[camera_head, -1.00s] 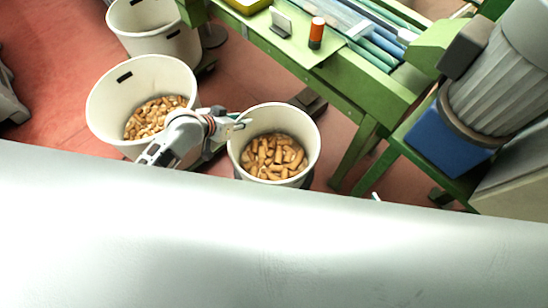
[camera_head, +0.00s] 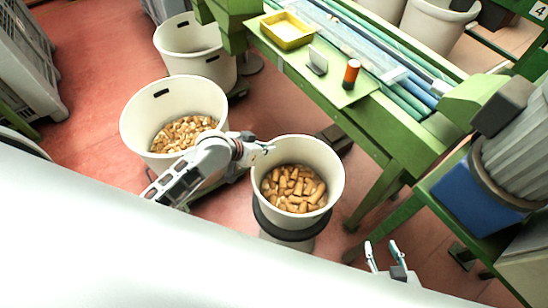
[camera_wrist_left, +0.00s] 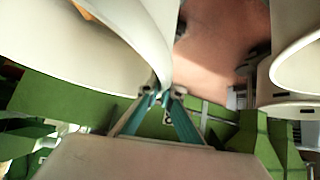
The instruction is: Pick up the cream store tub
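A cream store tub (camera_head: 330,213) filled with brown corks stands in the middle of the head view, on a dark round base. My left gripper (camera_head: 268,148) is at the tub's left rim. In the left wrist view, a cream tub wall (camera_wrist_left: 120,25) runs down between the fingertips of my left gripper (camera_wrist_left: 165,93), which are drawn together on the rim. The wall hides part of the contact. My right gripper (camera_head: 385,252) is low in the head view, right of the tub, with its fingers apart and empty.
Another cream tub with corks (camera_head: 140,120) stands left of it, and a third cream tub (camera_head: 215,68) behind. A blue box (camera_head: 475,190) stands at right. Red floor is open far left.

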